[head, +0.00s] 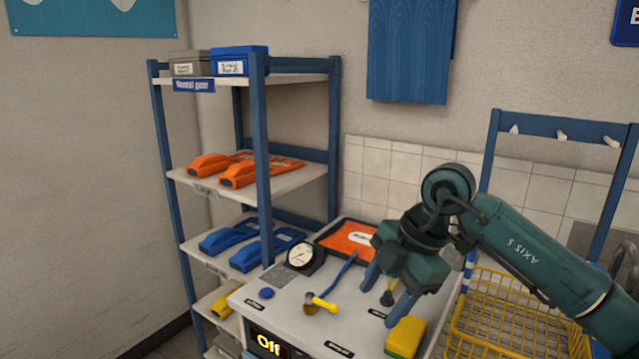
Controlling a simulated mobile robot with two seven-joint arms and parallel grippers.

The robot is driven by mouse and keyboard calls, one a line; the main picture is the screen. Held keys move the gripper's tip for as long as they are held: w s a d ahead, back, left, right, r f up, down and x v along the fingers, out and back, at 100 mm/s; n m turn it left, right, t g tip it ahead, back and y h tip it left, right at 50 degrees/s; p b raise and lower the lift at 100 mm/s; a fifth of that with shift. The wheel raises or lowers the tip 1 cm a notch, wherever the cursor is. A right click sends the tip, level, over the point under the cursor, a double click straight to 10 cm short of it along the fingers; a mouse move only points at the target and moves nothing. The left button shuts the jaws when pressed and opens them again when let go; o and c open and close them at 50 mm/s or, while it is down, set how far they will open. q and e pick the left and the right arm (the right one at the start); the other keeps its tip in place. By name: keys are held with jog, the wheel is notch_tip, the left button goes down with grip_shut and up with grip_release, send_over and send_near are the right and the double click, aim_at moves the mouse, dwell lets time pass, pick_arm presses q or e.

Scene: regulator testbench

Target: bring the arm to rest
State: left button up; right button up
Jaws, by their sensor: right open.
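My right arm (545,255) comes in from the right side of the head view, green and marked "AXIS 5". Its gripper (387,298) hangs over the right part of the testbench (285,312), fingers pointing down and spread apart. The gripper is open, and a small dark piece with a stem (387,297) shows between or behind its fingers. I cannot tell whether the fingertips touch the bench. My left gripper is not in view.
A pressure gauge (300,255), a yellow-headed tool (319,303), an orange tray (348,239) and a yellow block (406,338) are on the bench. A yellow wire basket (500,318) stands right. Blue shelving (262,160) stands left with orange, blue and yellow items. The bench display reads "Off".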

jog(key=s+a+r+n+g+y+p, duration=0.1)
jog(key=s+a+y, duration=0.4)
jog(key=a+y, duration=0.25)
jog(key=s+a+n+g+y+p, duration=0.1)
jog(key=s+a+y, duration=0.4)
jog(key=y, duration=0.4)
jog(key=w+d+f+m+t+h+p, duration=0.1)
jog(key=w+d+f+m+t+h, duration=0.1)
jog(key=d+f+m+t+h, duration=0.55)
jog(key=w+d+f+m+t+h, duration=0.1)
jog(key=d+f+m+t+h, duration=0.25)
jog(key=m+t, duration=0.8)
jog(key=s+d+f+m+g+h, duration=0.1)
jog(key=s+d+f+g+h, duration=0.2)
jog(key=s+f, duration=0.3)
jog(key=s+d+f+m+g+h, duration=0.2)
jog(key=s+f, duration=0.4)
jog(key=f, duration=0.5)
jog(key=shift+s+d+m+g+h+p, duration=0.3)
jog(key=shift+s+d+g+h+p, duration=0.25)
jog(key=shift+g, duration=0.55)
